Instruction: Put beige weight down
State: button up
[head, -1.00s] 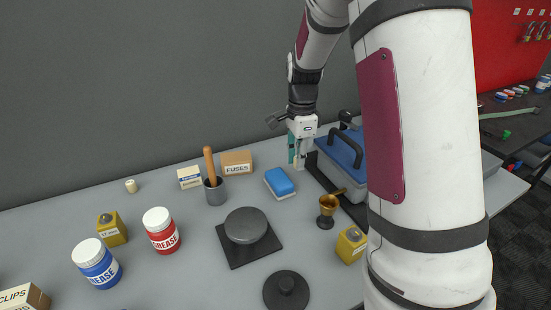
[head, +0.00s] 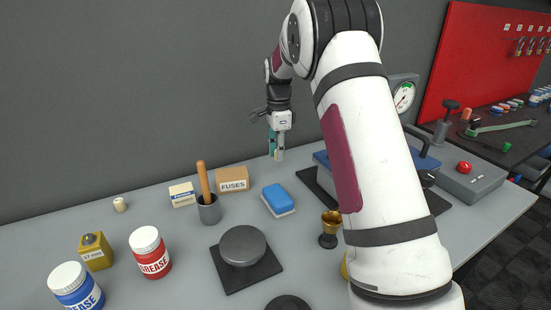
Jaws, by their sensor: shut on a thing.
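My gripper (head: 276,146) is at the far end of my arm, in the upper middle of the head view, in front of the grey wall and above the back of the table. It is shut on a small pale piece, the beige weight (head: 279,155), which shows only in part and is small at this distance. The weight hangs clear of the table top, with the fuses box to its lower left and the blue sponge below.
On the table (head: 190,280) are a fuses box (head: 233,179), a mortar-like cup with a stick (head: 209,210), a blue sponge (head: 278,199), a dark round plate (head: 243,246), a brass cup (head: 330,225), a red grease jar (head: 150,252) and a small cream cylinder (head: 120,205). A gauge machine (head: 402,97) stands right, behind my arm.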

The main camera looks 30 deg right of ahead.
aim_at(276, 166)
jog(key=shift+w+d+f, duration=0.1)
jog(key=shift+w+d, duration=0.05)
jog(key=shift+w, duration=0.5)
jog(key=shift+w+d+f, duration=0.1)
jog(key=shift+w, duration=0.5)
jog(key=shift+f, duration=1.65)
jog(key=shift+f, duration=0.2)
jog(key=o, duration=0.8)
jog(key=shift+r, duration=0.1)
notch_tip(276, 166, up, 12)
jog(key=shift+r, duration=0.2)
